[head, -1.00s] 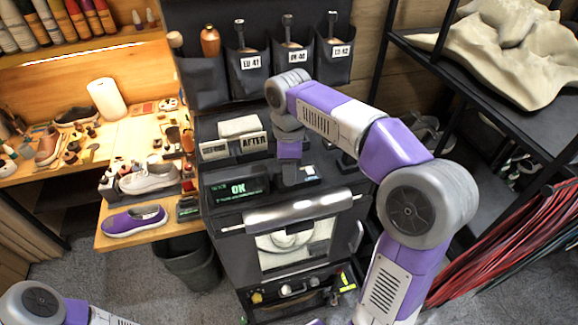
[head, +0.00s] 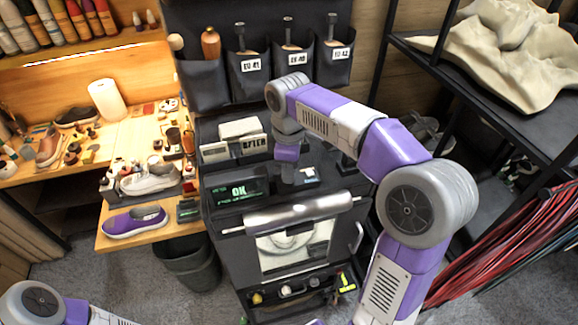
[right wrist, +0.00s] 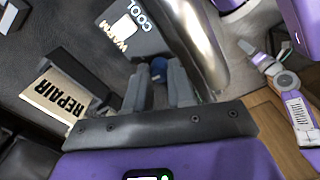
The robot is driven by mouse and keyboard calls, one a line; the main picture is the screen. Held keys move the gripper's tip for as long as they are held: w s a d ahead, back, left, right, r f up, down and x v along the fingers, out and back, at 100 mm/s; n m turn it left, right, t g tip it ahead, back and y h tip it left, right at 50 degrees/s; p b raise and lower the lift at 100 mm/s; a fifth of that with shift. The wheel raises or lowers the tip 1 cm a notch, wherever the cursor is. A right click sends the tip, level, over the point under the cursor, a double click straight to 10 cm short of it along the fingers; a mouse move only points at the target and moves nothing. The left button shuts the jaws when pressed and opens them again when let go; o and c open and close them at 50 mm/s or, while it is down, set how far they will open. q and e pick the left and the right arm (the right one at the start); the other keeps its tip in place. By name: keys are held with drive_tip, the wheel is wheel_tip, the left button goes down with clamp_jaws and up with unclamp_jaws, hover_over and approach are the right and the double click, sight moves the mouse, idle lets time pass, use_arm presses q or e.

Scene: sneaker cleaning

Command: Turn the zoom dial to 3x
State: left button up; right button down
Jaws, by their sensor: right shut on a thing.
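My right gripper (head: 287,173) reaches down onto the black top of the machine, behind the silver bar. In the right wrist view, its two grey fingers (right wrist: 157,92) are shut on a small dark knob with a blue part (right wrist: 158,69), which appears to be the zoom dial. The fingers cover most of the dial, and I cannot read its setting. In the head view the dial is hidden by the gripper.
A WARM/COOL plate (right wrist: 130,28) and a REPAIR sign (right wrist: 60,97) are close to the gripper. An AFTER block (head: 254,145) stands behind the display. The silver bar (head: 300,212) crosses the machine's front. A purple shoe (head: 134,221) lies on the wooden bench.

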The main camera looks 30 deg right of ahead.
drive_tip(key=m+p, duration=0.1)
drive_tip(key=m, duration=0.3)
drive_tip(key=shift+r, duration=0.1)
drive_tip(key=shift+m+p, duration=0.7)
drive_tip(key=shift+m, duration=1.4)
drive_tip(key=c, duration=1)
unclamp_jaws()
wheel_tip(320, 180, up, 7)
drive_tip(key=shift+r+p, duration=0.2)
drive_tip(key=shift+p, duration=0.15)
